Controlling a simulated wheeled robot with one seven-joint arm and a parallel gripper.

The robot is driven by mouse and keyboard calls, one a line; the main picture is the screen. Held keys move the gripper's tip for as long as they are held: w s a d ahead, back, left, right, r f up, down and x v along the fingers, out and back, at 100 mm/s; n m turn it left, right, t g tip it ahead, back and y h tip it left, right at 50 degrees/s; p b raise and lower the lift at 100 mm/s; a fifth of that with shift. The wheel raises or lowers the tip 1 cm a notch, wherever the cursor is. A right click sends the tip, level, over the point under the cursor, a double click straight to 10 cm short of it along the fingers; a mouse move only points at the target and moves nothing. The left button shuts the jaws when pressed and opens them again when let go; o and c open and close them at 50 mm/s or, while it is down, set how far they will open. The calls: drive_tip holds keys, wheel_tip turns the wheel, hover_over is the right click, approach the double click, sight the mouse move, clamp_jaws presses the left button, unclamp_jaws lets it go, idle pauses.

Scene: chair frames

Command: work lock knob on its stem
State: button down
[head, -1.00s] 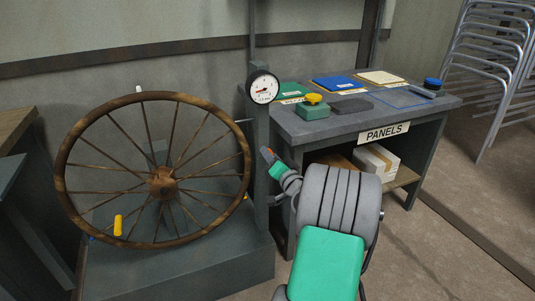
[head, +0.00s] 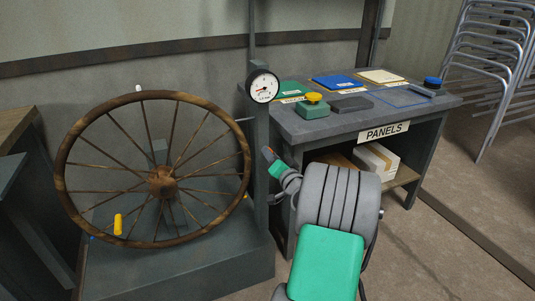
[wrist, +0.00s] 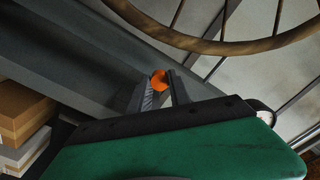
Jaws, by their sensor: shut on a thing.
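The lock knob is a small orange knob (wrist: 159,80), seen in the wrist view between my fingertips. My gripper (wrist: 160,88) is shut on it, one dark finger on each side. The knob's stem is hidden in the wrist view. The wooden spoked wheel (head: 163,182) stands left of the post. A yellow handle (head: 118,224) is at its lower left.
A round dial gauge (head: 263,86) is on the post above my gripper. A grey bench (head: 375,112) labelled PANELS stands to the right, with coloured panels and a yellow button box (head: 313,106). Stacked chairs (head: 497,60) are at far right. The floor at right is clear.

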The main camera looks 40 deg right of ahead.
drive_tip(key=shift+w+d, duration=0.15)
drive_tip(key=shift+w, duration=0.4)
drive_tip(key=c, duration=1.1)
unclamp_jaws()
